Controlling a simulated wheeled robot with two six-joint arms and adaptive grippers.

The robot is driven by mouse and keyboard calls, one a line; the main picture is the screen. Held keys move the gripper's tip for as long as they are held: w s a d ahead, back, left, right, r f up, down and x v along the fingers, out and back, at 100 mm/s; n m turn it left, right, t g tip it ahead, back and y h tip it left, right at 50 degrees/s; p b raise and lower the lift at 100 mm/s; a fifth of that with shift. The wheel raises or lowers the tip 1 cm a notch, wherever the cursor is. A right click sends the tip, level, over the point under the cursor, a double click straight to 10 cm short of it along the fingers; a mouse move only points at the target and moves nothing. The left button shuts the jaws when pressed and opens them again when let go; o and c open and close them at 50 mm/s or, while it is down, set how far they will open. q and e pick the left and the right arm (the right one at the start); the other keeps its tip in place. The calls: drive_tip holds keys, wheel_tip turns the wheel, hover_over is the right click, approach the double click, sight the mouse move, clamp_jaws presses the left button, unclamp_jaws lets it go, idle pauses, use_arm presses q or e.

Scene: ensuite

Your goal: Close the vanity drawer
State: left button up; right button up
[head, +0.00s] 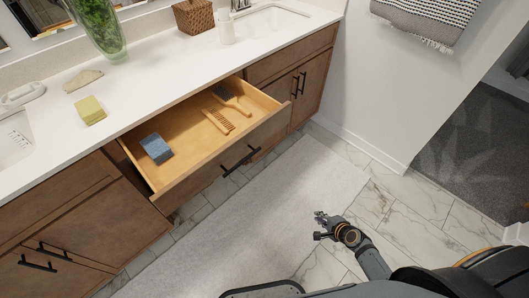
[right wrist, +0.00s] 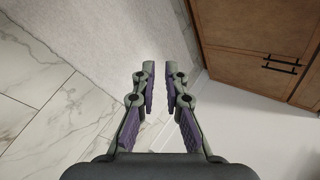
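The vanity drawer (head: 205,165) is pulled well out of the wooden vanity in the head view. Its front carries a black bar handle (head: 240,161). Inside lie a blue-grey box or sponge (head: 156,148), a wooden comb (head: 219,121) and a wooden-handled brush (head: 232,102). My right gripper (head: 320,220) is over the floor, in front of and to the right of the drawer, apart from it. In the right wrist view its two fingers (right wrist: 160,95) are spread with nothing between them. My left gripper is not in view.
The white countertop (head: 150,75) holds a green glass vase (head: 100,28), a woven box (head: 194,16), a white bottle (head: 226,28) and a yellow sponge (head: 90,110). Cabinet doors (head: 293,100) flank the drawer. A pale rug (head: 265,205) covers clear floor before the vanity. A wall stands at the right.

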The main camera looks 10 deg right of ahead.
drive_tip(key=w+a+r+m+t, duration=0.1)
drive_tip(key=w+r, duration=0.1)
drive_tip(key=w+a+r+m+y+b, duration=0.1)
drive_tip(key=r, duration=0.2)
drive_tip(key=w+a+r+m+t+y, duration=0.1)
drive_tip(key=w+r+m, duration=0.1)
drive_tip(key=shift+w+r+t+b, duration=0.2)
drive_tip(key=shift+w+t+b, duration=0.1)
drive_tip(key=shift+w, duration=0.05)
clamp_jaws()
drive_tip(key=m+t+y+b, duration=0.2)
drive_tip(key=m+t+y, duration=0.2)
drive_tip(key=m+y, duration=0.3)
approach(259, 137)
drive_tip(key=shift+m+h, duration=0.3)
drive_tip(key=shift+h, duration=0.2)
drive_tip(key=x, duration=0.2)
drive_tip(key=p+x, duration=0.1)
drive_tip(key=x, duration=0.1)
drive_tip(key=r+x, duration=0.1)
drive_tip(key=x, duration=0.1)
drive_tip(key=shift+s+a+p, duration=0.2)
drive_tip(key=shift+s+p, duration=0.05)
drive_tip(key=shift+p, duration=0.05)
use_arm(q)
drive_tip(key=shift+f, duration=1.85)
use_arm(e)
drive_tip(key=shift+w+a, duration=0.25)
drive_tip(key=shift+w, duration=0.15)
